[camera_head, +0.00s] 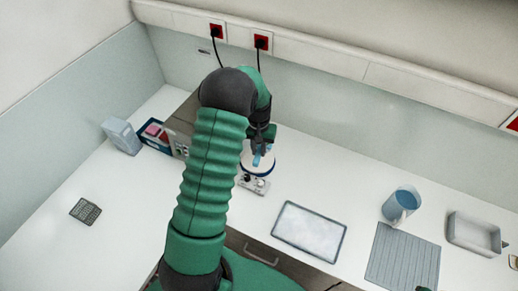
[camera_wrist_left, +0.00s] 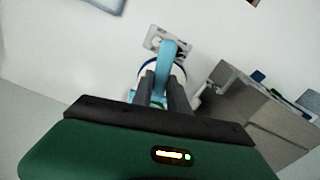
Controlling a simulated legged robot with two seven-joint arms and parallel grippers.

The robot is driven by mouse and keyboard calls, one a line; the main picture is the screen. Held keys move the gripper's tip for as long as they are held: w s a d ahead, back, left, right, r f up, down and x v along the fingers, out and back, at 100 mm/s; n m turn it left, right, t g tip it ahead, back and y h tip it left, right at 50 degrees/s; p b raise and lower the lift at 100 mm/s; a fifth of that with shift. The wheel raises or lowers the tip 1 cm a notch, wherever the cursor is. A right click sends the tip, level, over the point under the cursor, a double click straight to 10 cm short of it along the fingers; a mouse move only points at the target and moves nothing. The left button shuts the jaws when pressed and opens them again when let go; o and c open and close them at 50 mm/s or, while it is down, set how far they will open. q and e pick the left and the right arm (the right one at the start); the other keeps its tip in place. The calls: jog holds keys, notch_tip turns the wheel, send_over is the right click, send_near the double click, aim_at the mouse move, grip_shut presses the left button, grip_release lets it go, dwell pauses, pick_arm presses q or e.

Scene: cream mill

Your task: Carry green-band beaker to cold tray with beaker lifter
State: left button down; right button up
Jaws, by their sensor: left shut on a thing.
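My left gripper (camera_head: 262,142) is over the round white plate with a blue rim (camera_head: 259,168) on a small stirrer-like device. It is shut on a light blue tool, which I take for the beaker lifter (camera_head: 263,155). In the left wrist view the lifter (camera_wrist_left: 170,58) runs out from between the fingers (camera_wrist_left: 165,90) over the round plate. The frosty, dark-rimmed flat tray (camera_head: 309,231), which looks like the cold tray, lies empty to the right. My right gripper is not seen.
A grey box-like device (camera_head: 182,125) stands close left of the gripper.

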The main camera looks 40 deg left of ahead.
pick_arm(q)
jog(key=shift+s+d+f+p, duration=0.3)
jog(key=shift+s+d+f, duration=0.9)
jog(key=shift+d, duration=4.4)
jog(key=shift+s+d+f+p, duration=0.35)
jog(key=shift+s+d, duration=1.6)
jog(key=shift+d, duration=3.6)
jog(key=shift+s+d+f+p, duration=0.25)
jog(key=shift+s+d+f, duration=0.95)
jog(key=shift+d, duration=4.4)
jog(key=shift+s+f+b, duration=0.2)
jog(key=shift+f+b, duration=0.65)
jog(key=shift+f, duration=0.1)
jog(key=shift+s+f+b, duration=0.2)
jog(key=shift+f+b, duration=0.65)
jog(key=shift+f, duration=0.2)
